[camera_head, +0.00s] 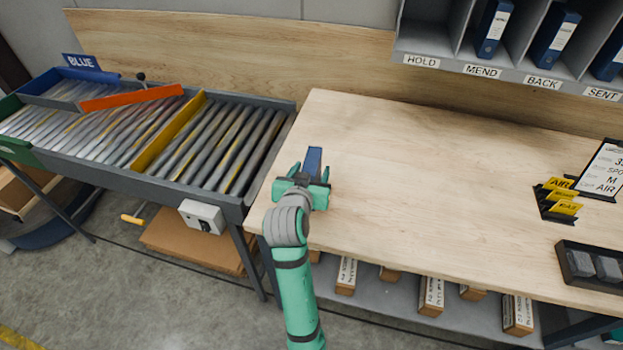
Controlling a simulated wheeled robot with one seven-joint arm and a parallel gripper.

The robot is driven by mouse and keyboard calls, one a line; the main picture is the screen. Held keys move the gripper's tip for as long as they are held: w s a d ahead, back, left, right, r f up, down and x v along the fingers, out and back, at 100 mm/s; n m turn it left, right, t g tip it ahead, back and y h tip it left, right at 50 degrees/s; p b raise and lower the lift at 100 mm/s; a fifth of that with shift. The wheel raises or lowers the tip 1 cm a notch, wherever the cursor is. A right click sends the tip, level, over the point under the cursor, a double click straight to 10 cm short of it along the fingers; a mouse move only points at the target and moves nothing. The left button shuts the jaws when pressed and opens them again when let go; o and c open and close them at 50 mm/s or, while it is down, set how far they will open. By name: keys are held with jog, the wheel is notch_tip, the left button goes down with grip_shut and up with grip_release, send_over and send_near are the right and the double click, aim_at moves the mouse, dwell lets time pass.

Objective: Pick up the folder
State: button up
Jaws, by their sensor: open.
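A blue folder (314,158) stands at the left end of the wooden bench (430,190), seen from above as a narrow blue strip. My gripper (310,171) is right at it, with one green finger to the left and one to the right of its near end. The jaws are open. The near part of the folder is hidden by my gripper, and I cannot tell whether a finger touches it.
A roller conveyor (218,147) with an orange bar (132,97) adjoins the bench at left. Labelled cubbies hold blue binders (493,28) at the upper right. Yellow tags (560,195), a sign (602,171) and a dark tray (592,268) sit at right. The bench middle is clear.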

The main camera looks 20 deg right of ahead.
jog(key=shift+w+d+f, duration=0.1)
jog(key=shift+w+d, duration=0.1)
jog(key=shift+w, duration=0.15)
jog(key=shift+c, duration=0.3)
jog(key=c, duration=1.2)
